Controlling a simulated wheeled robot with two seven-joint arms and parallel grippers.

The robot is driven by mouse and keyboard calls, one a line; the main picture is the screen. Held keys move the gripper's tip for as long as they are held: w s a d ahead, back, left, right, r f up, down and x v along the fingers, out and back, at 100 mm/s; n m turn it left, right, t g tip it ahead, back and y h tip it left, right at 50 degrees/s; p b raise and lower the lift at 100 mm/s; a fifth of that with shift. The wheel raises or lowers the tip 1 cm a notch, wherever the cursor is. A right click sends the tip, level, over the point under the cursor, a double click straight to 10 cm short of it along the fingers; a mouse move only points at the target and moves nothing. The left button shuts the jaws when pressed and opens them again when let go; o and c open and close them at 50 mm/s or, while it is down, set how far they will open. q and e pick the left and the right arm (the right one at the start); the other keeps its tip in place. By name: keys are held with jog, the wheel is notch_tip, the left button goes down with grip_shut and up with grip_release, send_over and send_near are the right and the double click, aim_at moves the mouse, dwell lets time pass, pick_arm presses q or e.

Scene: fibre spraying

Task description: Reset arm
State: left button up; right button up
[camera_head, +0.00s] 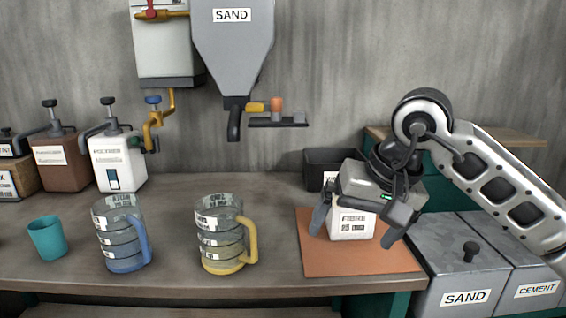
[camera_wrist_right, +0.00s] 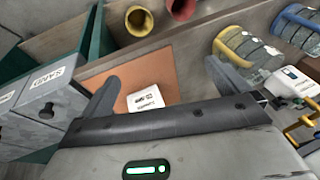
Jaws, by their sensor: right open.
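My right gripper (camera_head: 354,226) is above the right part of the table, over an orange mat (camera_head: 385,262). Its fingers are spread apart on either side of a white box labelled FIBRE (camera_head: 352,224), which stands on the mat. In the right wrist view the white box (camera_wrist_right: 146,97) shows between the two open fingers, with the gripper body hiding its near part. I cannot tell whether the fingers touch it. My left gripper is not in either view.
A yellow-handled jug (camera_head: 222,240) and a blue-handled jug (camera_head: 122,235) stand left of the mat, with a teal cup (camera_head: 47,238) farther left. A sand hopper (camera_head: 233,50) hangs above the table. A dark bin (camera_head: 325,168) stands behind my gripper. Lidded SAND (camera_head: 465,265) and CEMENT (camera_head: 530,270) bins stand at right.

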jog(key=s+a+f+m+g+y, duration=0.2)
jog(key=s+a+m+g+y, duration=0.55)
jog(key=s+a+y, duration=0.65)
jog(key=w+d+f+m+t+y, duration=0.1)
jog(key=w+d+m+t, duration=0.25)
jog(key=m+t, duration=1)
jog(key=w+d+f+m+t, duration=0.1)
jog(key=w+d+m+t, duration=0.45)
jog(key=m, duration=1.55)
jog(key=s+d+f+m+h, duration=0.2)
jog(key=f+m+h, duration=0.2)
jog(key=f+m, duration=0.3)
jog(key=s+d+f+m+h, duration=0.2)
jog(key=f+m+h, duration=0.3)
jog(key=m, duration=0.3)
jog(key=s+d+f+m+h, duration=0.2)
jog(key=f+m+h, duration=0.2)
jog(key=f+m, duration=0.4)
jog(key=shift+s+d+f+p, duration=0.25)
jog(key=shift+s+f+p, duration=0.05)
jog(key=shift+s+f, duration=0.05)
jog(key=s+f+m+g, duration=0.1)
jog(key=s+f, duration=0.1)
jog(key=s+d+f+m+g+h, duration=0.1)
jog(key=s+f+m, duration=0.1)
jog(key=s+f+m+g, duration=0.2)
jog(key=s, duration=0.1)
jog(key=shift+d+f, duration=0.15)
jog(key=shift+f, duration=0.25)
jog(key=shift+c, duration=0.3)
